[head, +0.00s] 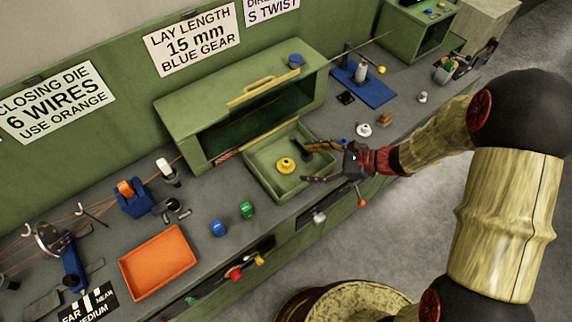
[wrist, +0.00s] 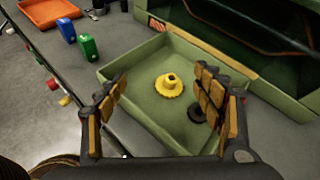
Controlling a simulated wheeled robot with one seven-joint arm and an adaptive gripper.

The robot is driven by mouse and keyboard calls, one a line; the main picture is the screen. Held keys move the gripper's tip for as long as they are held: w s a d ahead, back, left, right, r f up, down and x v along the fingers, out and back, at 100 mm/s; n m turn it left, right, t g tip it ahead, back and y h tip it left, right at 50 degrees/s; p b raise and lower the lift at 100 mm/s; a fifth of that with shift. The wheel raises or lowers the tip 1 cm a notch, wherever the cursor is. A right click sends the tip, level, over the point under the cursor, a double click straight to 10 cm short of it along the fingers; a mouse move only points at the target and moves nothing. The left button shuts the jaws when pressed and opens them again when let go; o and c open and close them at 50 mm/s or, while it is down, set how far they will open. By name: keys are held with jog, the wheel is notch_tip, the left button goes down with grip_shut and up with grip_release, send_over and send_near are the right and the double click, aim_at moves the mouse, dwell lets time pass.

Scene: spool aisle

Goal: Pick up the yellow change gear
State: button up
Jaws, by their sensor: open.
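The yellow change gear (head: 286,165) lies flat in a green tray (head: 262,160) in front of the green cabinet. It has a raised hub and a toothed rim, and it also shows near the middle of the wrist view (wrist: 169,85). My gripper (head: 305,163) is open and empty at the right side of the tray. In the wrist view my gripper (wrist: 162,92) has its fingers spread wide, with the gear in the gap between them and beyond the tips. A dark round piece (wrist: 195,113) lies in the same tray, partly hidden by the right finger.
The green cabinet (head: 190,118) rises right behind the tray. A green block (head: 246,209), a blue block (head: 217,228) and an orange tray (head: 158,262) stand to the left. Small parts, including a white one (head: 363,130), stand to the right. Colored knobs line the bench's front edge.

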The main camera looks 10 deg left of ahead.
aim_at(284, 161)
jog(key=f+m, duration=0.1)
jog(key=w+f+m+t, duration=0.1)
jog(key=f, duration=0.1)
jog(key=w+f+m, duration=0.1)
jog(key=f, duration=0.1)
jog(key=shift+w+a+t+y, duration=0.15)
jog(key=shift+w+t+y, duration=0.05)
jog(key=shift+t+y, duration=0.1)
jog(key=shift+w+a+f, duration=0.1)
jog(key=shift+a+f, duration=0.05)
jog(key=shift+f, duration=0.05)
jog(key=x, duration=0.3)
jog(key=b+x, duration=0.1)
jog(key=x, duration=0.3)
jog(key=shift+a, duration=0.35)
jog(key=shift+c, duration=1.2)
